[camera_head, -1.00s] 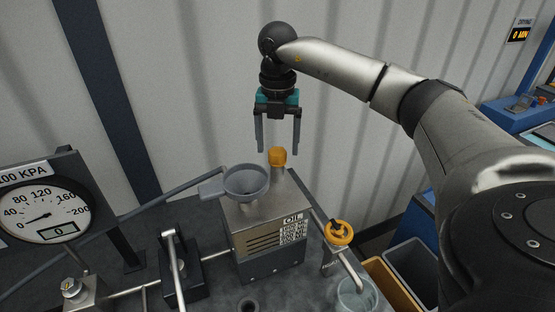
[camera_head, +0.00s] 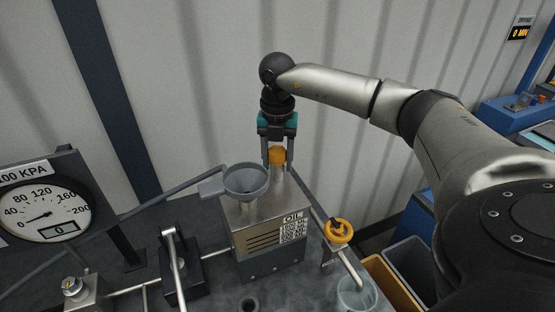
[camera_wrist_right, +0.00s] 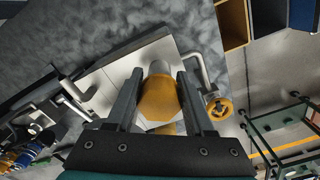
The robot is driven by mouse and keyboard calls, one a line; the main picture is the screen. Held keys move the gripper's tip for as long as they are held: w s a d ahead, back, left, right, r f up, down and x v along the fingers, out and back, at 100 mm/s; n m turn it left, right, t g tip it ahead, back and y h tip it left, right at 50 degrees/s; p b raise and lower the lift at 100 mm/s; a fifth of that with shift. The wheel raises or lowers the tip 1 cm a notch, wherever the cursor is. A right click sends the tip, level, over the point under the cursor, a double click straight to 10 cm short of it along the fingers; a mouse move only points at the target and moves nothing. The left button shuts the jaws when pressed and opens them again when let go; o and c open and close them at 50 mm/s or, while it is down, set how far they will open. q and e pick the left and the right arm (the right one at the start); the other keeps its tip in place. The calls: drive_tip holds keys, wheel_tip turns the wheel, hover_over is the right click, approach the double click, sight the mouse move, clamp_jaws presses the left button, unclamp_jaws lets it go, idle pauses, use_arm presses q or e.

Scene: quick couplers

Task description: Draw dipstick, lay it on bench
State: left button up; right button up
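The dipstick shows only as its orange cap (camera_head: 278,156), upright on a short neck on top of the metal oil unit (camera_head: 268,240). The rod below the cap is hidden. My right gripper (camera_head: 277,160) points down with one finger on each side of the cap, and its fingers appear to be closed against it. In the right wrist view the cap (camera_wrist_right: 160,98) sits between the two fingers (camera_wrist_right: 160,90). The bench (camera_head: 215,290) is dark grey. My left gripper is not in view.
A grey funnel (camera_head: 246,181) stands beside the cap on the unit. An orange valve wheel (camera_head: 338,230) and a clear cup (camera_head: 357,294) are at the right. A clamp lever (camera_head: 176,262) and a pressure gauge (camera_head: 42,212) are at the left.

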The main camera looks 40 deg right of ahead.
clamp_jaws()
idle(0.8)
